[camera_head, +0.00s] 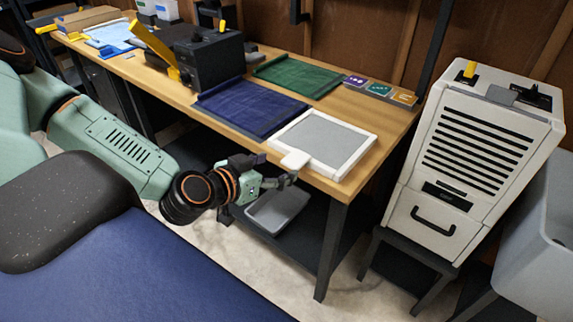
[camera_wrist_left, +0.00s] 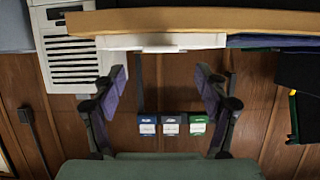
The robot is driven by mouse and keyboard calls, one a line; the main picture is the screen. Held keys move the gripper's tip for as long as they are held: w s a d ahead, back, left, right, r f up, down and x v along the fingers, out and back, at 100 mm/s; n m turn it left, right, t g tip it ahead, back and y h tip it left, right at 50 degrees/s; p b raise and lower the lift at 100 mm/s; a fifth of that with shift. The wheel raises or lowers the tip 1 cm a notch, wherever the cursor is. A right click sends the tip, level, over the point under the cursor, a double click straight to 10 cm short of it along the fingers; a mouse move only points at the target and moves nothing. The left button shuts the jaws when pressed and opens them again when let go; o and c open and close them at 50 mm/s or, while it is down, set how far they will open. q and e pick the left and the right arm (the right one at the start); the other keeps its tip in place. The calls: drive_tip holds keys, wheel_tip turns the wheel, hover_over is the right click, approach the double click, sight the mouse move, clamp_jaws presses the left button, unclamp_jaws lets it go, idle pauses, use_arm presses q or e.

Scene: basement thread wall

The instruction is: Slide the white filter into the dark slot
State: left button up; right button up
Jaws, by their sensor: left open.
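The white-framed filter (camera_head: 322,142) with a grey panel lies flat on the wooden bench near its front right corner. Its white tab (camera_head: 295,159) sticks out at the bench's front edge. My left gripper (camera_head: 279,171) is just in front of this tab, open and apparently empty. In the left wrist view, which is upside down, the filter (camera_wrist_left: 160,41) shows edge-on beyond my two spread fingers (camera_wrist_left: 162,85). A dark slot-like recess (camera_head: 447,195) is on the front of the white cabinet at the right. My right gripper is not in view.
Blue (camera_head: 250,107) and green (camera_head: 297,75) pleated panels lie beside the filter on the bench (camera_head: 385,118). A black box (camera_head: 208,60) with a yellow lever stands farther left. A grey tray (camera_head: 278,208) sits below. The cabinet (camera_head: 475,140) stands right of the bench.

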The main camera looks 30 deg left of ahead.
sight(292, 161)
use_arm(q)
drive_tip(key=b+x, duration=0.1)
drive_tip(key=x, duration=0.1)
drive_tip(key=b+x, duration=0.1)
drive_tip(key=b, duration=0.1)
drive_tip(key=shift+w+d+f, duration=0.1)
drive_tip(key=shift+w+f, duration=0.15)
drive_tip(key=shift+f, duration=0.15)
drive_tip(key=shift+w+f+b, duration=0.1)
drive_tip(key=shift+w+b, duration=0.2)
drive_tip(key=shift+b, duration=0.15)
drive_tip(key=shift+b+x, duration=0.8)
drive_tip(key=shift+x, duration=0.15)
drive_tip(key=shift+w+f, duration=0.1)
drive_tip(key=shift+w, duration=0.45)
drive_tip(key=shift+s, duration=0.1)
